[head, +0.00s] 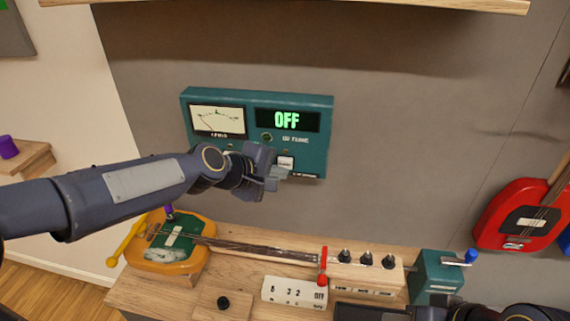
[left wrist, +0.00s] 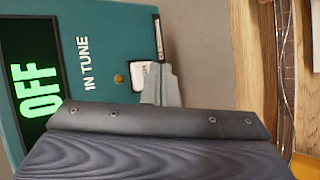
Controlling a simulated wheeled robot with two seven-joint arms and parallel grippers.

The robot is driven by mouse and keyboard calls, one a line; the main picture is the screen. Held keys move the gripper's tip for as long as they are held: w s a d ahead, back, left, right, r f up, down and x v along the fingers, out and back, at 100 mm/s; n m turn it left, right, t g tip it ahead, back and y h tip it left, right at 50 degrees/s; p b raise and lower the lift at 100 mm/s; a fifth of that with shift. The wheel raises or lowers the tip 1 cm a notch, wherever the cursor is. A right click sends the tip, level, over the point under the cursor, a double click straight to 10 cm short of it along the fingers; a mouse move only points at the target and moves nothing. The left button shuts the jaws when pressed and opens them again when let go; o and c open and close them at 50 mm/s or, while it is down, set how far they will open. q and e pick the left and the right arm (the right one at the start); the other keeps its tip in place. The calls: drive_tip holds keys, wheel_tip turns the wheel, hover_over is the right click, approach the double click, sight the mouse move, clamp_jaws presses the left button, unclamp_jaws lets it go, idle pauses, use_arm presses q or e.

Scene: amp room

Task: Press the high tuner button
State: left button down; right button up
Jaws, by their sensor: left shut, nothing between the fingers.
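The tuner is a teal box (head: 318,150) on the grey wall, with a needle meter (head: 217,120) and a display (head: 287,120) reading OFF in green. A white button (head: 286,162) sits low on its right side; the button also shows in the left wrist view (left wrist: 139,76). My left gripper (head: 277,181) is shut and empty, its tips right at the button's lower edge in the head view. In the left wrist view, the grey fingertips (left wrist: 164,72) overlap the button's edge; I cannot tell whether they touch it. My arm hides the tuner's lower left part.
Below is a wooden bench (head: 150,295) with a yellow and teal stringed instrument (head: 168,253), a block with black knobs (head: 366,275) and a teal box with a crank (head: 436,277). A red guitar (head: 520,218) hangs right. My right arm (head: 510,312) is at lower right.

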use_arm(q)
drive_tip(key=shift+w, duration=0.1)
idle(0.7)
drive_tip(key=shift+w+d, duration=0.1)
drive_tip(key=shift+w, duration=0.2)
drive_tip(key=shift+w, duration=0.4)
idle(0.7)
drive_tip(key=shift+s, duration=0.8)
drive_tip(key=shift+s+a, duration=0.2)
drive_tip(key=shift+s, duration=0.6)
drive_tip(key=shift+s+a, duration=0.2)
drive_tip(key=shift+s, duration=0.65)
drive_tip(key=shift+s+a, duration=0.2)
drive_tip(key=shift+s, duration=0.6)
